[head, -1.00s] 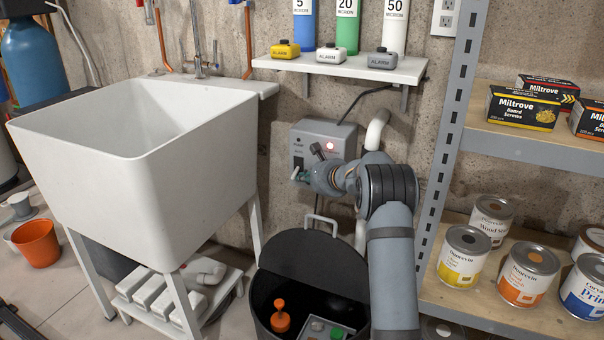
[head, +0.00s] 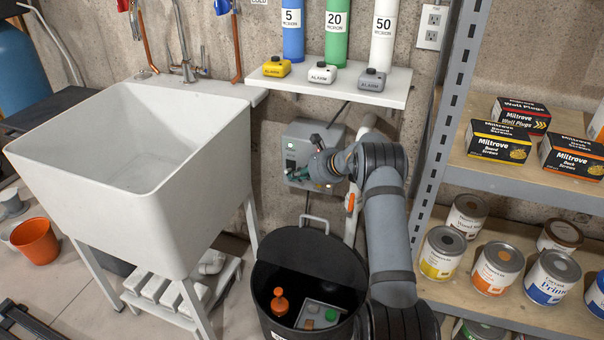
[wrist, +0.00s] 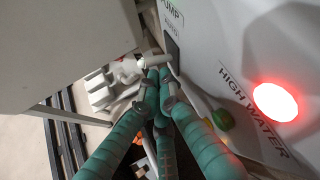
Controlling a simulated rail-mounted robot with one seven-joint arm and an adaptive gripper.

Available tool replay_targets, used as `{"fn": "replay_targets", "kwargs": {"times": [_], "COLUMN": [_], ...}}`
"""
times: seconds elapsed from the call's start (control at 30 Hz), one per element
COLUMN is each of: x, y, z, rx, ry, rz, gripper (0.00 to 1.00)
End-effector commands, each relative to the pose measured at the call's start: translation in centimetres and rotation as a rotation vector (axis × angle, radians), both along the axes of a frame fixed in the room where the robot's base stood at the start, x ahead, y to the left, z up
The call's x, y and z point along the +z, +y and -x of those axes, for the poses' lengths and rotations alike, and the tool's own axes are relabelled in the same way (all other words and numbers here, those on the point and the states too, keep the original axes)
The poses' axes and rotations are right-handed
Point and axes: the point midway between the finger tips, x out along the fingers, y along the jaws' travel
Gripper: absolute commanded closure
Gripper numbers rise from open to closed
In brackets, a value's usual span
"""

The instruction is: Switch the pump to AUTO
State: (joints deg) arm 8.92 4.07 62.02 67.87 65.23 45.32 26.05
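The grey pump control box (head: 298,134) is on the concrete wall behind the sump pit, partly hidden by my gripper. In the wrist view, its face (wrist: 225,40) carries the words PUMP, AUTO and HIGH WATER. A pale switch lever (wrist: 158,63) sticks out of a dark slot beside AUTO. My gripper's green fingers (wrist: 158,77) come together just below the lever, very near or touching it. I see no lever clearly between them. In the head view, my gripper (head: 292,174) is at the box's lower left. The red HIGH WATER lamp (wrist: 275,102) glows.
A white utility sink (head: 130,170) stands left of the box. A shelf (head: 395,94) with alarm units and filter tubes is above. The open black pit (head: 270,310) is below. A rack of paint cans (head: 497,268) stands right. Green and yellow buttons (wrist: 222,119) are near my fingers.

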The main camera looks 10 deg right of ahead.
Motion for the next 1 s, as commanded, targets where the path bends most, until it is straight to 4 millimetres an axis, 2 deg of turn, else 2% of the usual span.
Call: {"fn": "replay_targets", "kwargs": {"times": [0.17, 0.53, 1.0], "x": [0.0, 1.5, 2.5], "y": [-0.1, -0.1, -0.3], "z": [0.0, 0.0, 0.1], "rx": [-0.001, -0.001, -0.004], "ry": [0.000, -0.002, -0.011], "rz": [0.001, 0.001, -0.003], "gripper": [1.00, 1.00, 1.00]}}
